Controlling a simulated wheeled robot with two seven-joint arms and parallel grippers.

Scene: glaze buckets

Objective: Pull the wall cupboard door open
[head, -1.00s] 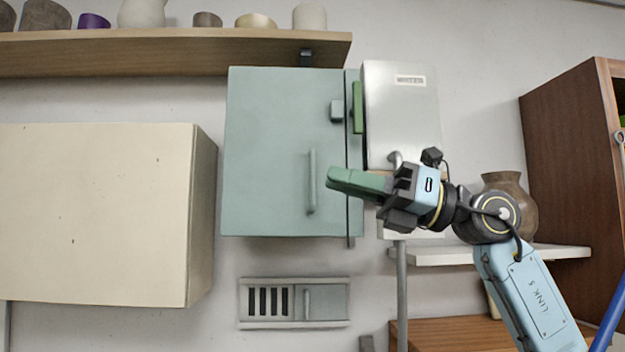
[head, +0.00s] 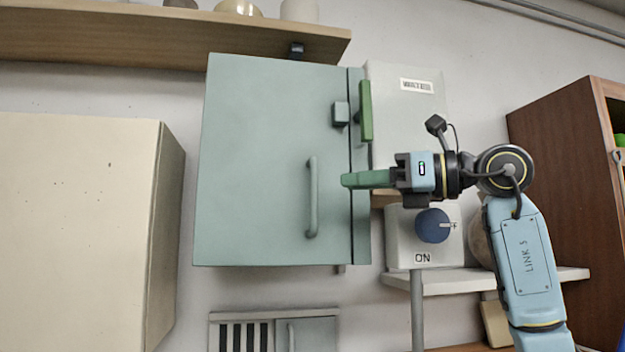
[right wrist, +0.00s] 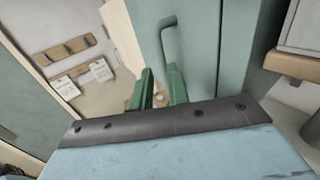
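The wall cupboard door (head: 265,150) is pale green and looks shut, with a thin dark seam near its right edge. Its upright bar handle (head: 312,215) is on the right half of the door, and shows in the right wrist view (right wrist: 166,45) just beyond my fingertips. My right gripper (head: 350,180) is at the door's right edge, fingers pointing left, a short way right of the handle in the picture. The right wrist view shows its two green fingers (right wrist: 160,85) apart, with nothing between them. The handle is not between them. My left gripper is not in view.
A cream wall box (head: 75,220) is left of the cupboard. A wooden shelf (head: 170,40) runs above. A grey box with a blue knob (head: 432,225) is behind my right gripper. A vent panel (head: 270,332) is below, and a brown cabinet (head: 560,190) stands at right.

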